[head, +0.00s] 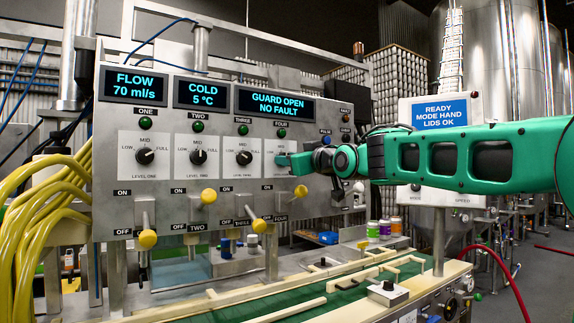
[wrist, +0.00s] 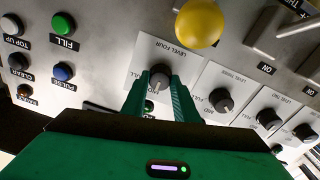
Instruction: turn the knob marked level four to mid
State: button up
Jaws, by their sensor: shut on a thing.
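The level four knob (wrist: 159,79) is a dark round knob on a white plate marked LEVEL FOUR, seen upside down in the wrist view. My gripper (wrist: 157,91) has its two green fingers on either side of this knob, shut on it. In the head view my gripper (head: 285,160) reaches in from the right and hides the knob and most of the level four plate (head: 282,143). The fingers partly cover the plate's scale, so I cannot tell which mark the pointer faces.
The level three knob (head: 243,157), level two knob (head: 198,157) and level one knob (head: 145,156) sit to the left. A yellow-balled lever (head: 300,191) sticks out just below the level four plate. Green and blue buttons (wrist: 63,72) are beside it.

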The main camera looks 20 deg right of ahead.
jog(key=o, duration=1.1)
jog(key=shift+c, duration=0.2)
jog(key=shift+s+d, duration=0.1)
jog(key=v, duration=1)
jog(key=shift+s+f, duration=0.15)
jog(key=shift+s, duration=0.05)
